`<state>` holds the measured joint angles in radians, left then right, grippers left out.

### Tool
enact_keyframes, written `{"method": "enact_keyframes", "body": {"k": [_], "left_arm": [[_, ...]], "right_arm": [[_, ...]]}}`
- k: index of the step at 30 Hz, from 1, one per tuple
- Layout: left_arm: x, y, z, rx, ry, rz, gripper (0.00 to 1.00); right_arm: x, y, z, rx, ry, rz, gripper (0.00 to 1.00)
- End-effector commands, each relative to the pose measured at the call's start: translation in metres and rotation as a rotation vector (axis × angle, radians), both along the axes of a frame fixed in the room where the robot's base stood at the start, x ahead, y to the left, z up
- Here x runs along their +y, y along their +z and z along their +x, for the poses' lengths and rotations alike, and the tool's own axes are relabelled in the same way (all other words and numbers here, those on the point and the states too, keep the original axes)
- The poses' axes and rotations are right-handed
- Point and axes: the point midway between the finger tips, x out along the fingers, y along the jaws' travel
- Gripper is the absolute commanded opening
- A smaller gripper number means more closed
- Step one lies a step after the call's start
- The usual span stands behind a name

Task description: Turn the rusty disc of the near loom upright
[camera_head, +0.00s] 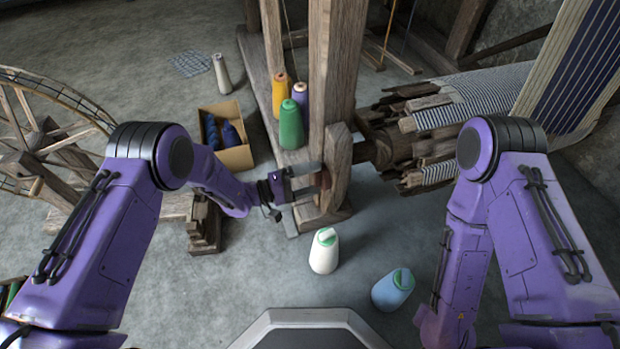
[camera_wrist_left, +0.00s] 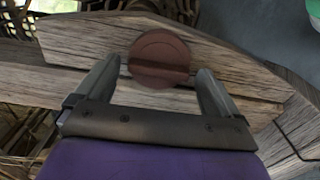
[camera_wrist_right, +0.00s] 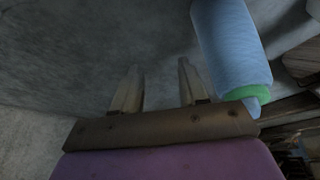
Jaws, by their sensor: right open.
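The rusty disc (camera_wrist_left: 160,48) shows in the left wrist view, round and brown with a raised bar across it, mounted on a wooden beam. In the head view it is a small reddish patch (camera_head: 323,179) on the near loom's post (camera_head: 338,165), partly hidden by my gripper. My left gripper (camera_wrist_left: 157,68) is open, one finger on each side of the disc, with gaps showing; I cannot tell whether a finger touches the bar. It also shows in the head view (camera_head: 316,182). My right gripper (camera_wrist_right: 157,76) is open and empty over the floor, away from the loom.
Orange, purple and green (camera_head: 291,125) cones stand by the post. A spinning wheel (camera_head: 50,130) and cardboard box (camera_head: 236,157) are left.

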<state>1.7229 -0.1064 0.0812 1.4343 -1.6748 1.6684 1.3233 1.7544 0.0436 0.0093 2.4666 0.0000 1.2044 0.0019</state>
Motion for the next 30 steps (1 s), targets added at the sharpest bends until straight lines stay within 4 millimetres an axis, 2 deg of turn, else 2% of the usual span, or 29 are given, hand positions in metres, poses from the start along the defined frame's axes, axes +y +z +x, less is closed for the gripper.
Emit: {"method": "enact_keyframes", "body": {"k": [5,8,15,21,30], "left_arm": [[0.001,0.001,0.0,-0.003,0.001,-0.001,0.96],[0.012,0.003,-0.003,-0.001,0.003,-0.001,0.96],[0.066,0.004,-0.02,0.0,0.005,0.0,0.96],[0.096,0.002,-0.031,0.0,0.002,0.0,0.96],[0.101,0.0,-0.033,-0.001,0.001,-0.001,0.96]], "right_arm": [[0.0,0.001,0.0,0.0,0.0,0.0,0.43],[0.0,0.006,0.0,0.0,0.0,0.0,0.43],[-0.001,0.023,0.002,-0.003,0.001,-0.003,0.43],[-0.002,0.028,0.002,-0.003,0.002,-0.004,0.43],[-0.002,0.028,0.002,-0.003,0.003,-0.004,0.43]]}}
